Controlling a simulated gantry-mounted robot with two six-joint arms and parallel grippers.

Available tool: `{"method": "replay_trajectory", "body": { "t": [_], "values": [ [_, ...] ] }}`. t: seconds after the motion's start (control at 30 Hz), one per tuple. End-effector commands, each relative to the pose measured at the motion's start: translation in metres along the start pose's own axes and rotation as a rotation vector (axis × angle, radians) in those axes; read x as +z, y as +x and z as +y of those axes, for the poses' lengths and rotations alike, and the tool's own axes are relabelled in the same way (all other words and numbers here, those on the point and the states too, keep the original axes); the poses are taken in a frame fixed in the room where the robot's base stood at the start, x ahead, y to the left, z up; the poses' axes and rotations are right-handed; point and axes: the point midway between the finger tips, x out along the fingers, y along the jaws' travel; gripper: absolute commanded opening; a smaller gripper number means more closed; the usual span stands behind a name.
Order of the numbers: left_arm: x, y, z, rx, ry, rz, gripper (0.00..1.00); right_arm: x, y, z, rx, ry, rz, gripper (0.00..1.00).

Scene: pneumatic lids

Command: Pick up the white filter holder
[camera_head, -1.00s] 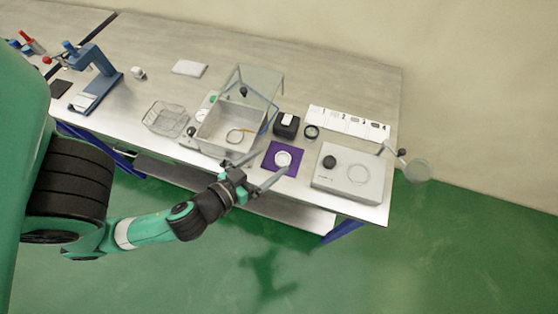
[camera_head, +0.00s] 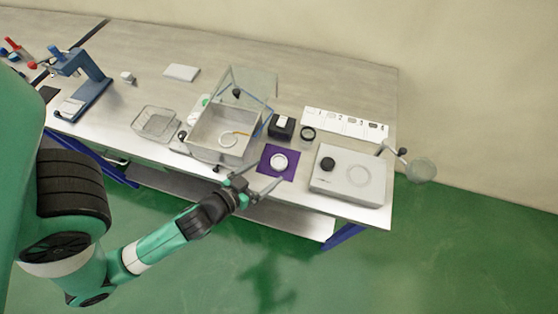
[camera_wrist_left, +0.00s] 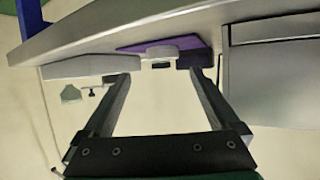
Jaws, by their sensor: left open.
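The white filter holder (camera_head: 279,162) is a small round white piece on a purple mat (camera_head: 268,174) near the table's front edge. My left gripper (camera_head: 267,173) is open and empty, its two fingers pointing toward the holder from the front left. In the left wrist view the open fingers (camera_wrist_left: 160,78) frame the white holder (camera_wrist_left: 161,52), which lies beyond their tips at the edge of the purple mat (camera_wrist_left: 135,47). No contact shows. My right gripper is not in view.
A grey box device (camera_head: 347,178) with a black knob stands right of the mat. An open metal basin (camera_head: 208,142) with a glass lid stands left. A black block (camera_head: 281,126) and dark ring (camera_head: 308,134) lie behind. A wire basket (camera_head: 155,123) is further left.

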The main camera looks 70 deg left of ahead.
Motion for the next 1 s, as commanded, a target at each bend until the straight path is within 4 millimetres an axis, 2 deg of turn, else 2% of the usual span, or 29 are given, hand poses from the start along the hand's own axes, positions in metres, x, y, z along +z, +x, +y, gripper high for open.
{"method": "replay_trajectory", "body": {
  "t": [0.1, 0.27, 0.5, 0.6, 0.83, 1.0],
  "values": [
    [0.000, 0.012, 0.000, 0.000, -0.001, 0.002, 0.95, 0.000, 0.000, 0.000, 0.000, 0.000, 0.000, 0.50],
    [0.000, 0.016, 0.000, 0.001, 0.000, 0.001, 0.95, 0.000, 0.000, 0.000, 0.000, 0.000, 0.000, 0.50],
    [0.002, 0.054, -0.005, 0.000, -0.001, 0.003, 0.95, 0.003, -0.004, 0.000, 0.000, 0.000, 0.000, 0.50],
    [0.002, 0.064, -0.005, 0.001, 0.001, 0.001, 0.95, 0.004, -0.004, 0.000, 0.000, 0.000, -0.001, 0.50],
    [0.001, 0.065, -0.004, 0.003, 0.002, 0.000, 0.95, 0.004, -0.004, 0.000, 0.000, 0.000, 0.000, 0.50],
    [0.001, 0.065, -0.004, 0.003, 0.002, 0.000, 0.65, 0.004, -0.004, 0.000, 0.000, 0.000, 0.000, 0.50]
  ]
}}
